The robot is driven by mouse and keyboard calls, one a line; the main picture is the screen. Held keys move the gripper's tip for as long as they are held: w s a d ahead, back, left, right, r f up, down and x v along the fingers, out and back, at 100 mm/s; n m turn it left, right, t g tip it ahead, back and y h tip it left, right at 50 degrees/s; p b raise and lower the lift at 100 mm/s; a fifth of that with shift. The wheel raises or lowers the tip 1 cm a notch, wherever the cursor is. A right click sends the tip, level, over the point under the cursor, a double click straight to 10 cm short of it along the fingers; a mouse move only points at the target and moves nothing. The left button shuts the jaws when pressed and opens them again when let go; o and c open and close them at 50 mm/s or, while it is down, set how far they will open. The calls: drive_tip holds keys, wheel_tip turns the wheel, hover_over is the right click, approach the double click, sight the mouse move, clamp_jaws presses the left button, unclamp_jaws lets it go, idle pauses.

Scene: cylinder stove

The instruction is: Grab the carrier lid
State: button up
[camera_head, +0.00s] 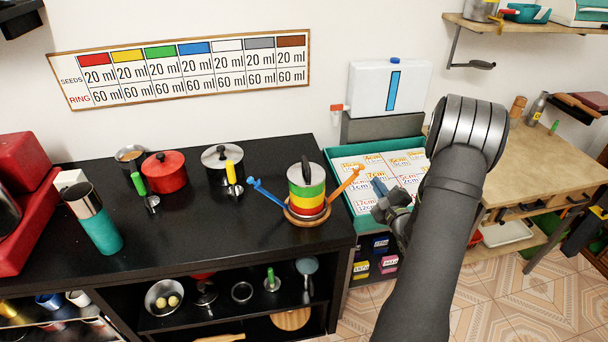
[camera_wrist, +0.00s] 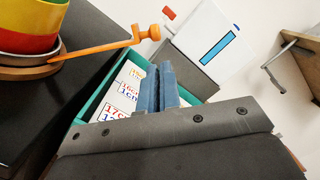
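The carrier is a round stack of green, yellow and red bands (camera_head: 307,196) on a wooden base, standing on the black counter. Its silver lid (camera_head: 301,174) sits on top with an upright black handle. A blue arm (camera_head: 267,195) and an orange arm (camera_head: 345,182) stick out from the base. In the wrist view only the lower yellow and red bands (camera_wrist: 25,25) and the orange arm (camera_wrist: 110,46) show; the lid is out of frame. My gripper (camera_head: 379,187) is to the right of the carrier, apart from it. Its blue-grey fingers (camera_wrist: 158,86) are together and empty.
A teal tray (camera_head: 340,185) with numbered cards lies below my gripper, with a white box (camera_head: 388,88) behind it. A red pot (camera_head: 165,172), a silver pot (camera_head: 222,160) and a teal-and-silver cylinder (camera_head: 101,230) stand left on the counter. The counter's front middle is clear.

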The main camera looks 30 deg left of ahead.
drive_tip(key=o, duration=0.7)
